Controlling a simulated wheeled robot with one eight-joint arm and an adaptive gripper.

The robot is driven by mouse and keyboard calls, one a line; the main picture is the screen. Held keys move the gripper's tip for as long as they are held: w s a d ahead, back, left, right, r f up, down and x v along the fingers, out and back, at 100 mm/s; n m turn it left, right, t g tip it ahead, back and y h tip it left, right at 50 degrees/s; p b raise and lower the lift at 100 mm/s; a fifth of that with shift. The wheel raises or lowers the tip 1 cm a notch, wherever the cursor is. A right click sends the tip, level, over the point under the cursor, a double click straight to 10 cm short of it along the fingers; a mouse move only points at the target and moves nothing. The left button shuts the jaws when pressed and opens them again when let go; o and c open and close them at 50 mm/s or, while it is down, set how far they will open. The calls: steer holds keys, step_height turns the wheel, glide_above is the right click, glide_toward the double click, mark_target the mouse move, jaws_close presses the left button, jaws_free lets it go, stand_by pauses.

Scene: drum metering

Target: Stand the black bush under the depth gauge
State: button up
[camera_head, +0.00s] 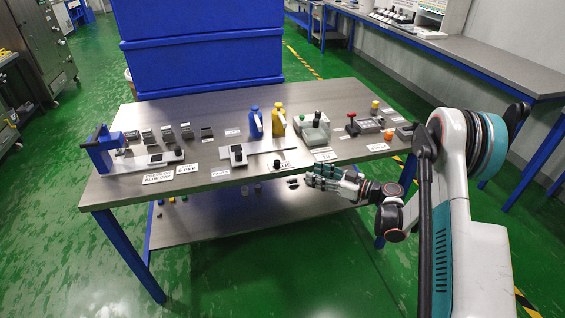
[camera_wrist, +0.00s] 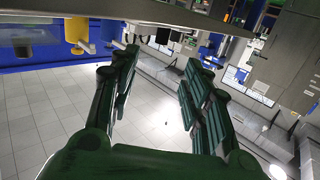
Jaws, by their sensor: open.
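A small black piece (camera_head: 277,163) stands near the front edge of the grey table, by a white label; it looks like the black bush, but it is too small to be sure. A grey gauge with a long flat bar (camera_head: 238,156) lies just left of it. A second grey gauge with a dark display (camera_head: 156,159) lies farther left; I cannot tell which is the depth gauge. My gripper (camera_head: 318,180) is at the table's front edge, right of the black piece and apart from it. In the wrist view my gripper (camera_wrist: 158,78) is open, with nothing between its fingers.
The table (camera_head: 215,110) also carries a blue frame (camera_head: 100,153) at left, several small blocks, a blue bottle (camera_head: 255,122), a yellow bottle (camera_head: 278,122) and a grey fixture (camera_head: 315,130). A red-topped device (camera_head: 352,124) stands at right. A large blue bin (camera_head: 200,50) is behind.

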steer(key=b, duration=0.2)
glide_toward(283, 171)
steer(key=w+a+r, duration=0.2)
steer(key=a, duration=0.1)
steer(key=shift+w+a+r, duration=0.2)
steer(key=shift+a+r, duration=0.05)
steer(key=shift+r, duration=0.05)
steer(key=shift+r+b+x, duration=0.2)
steer(key=shift+b+x, duration=1.2)
steer(key=shift+x, duration=1.6)
steer(key=shift+s, duration=0.2)
jaws_close()
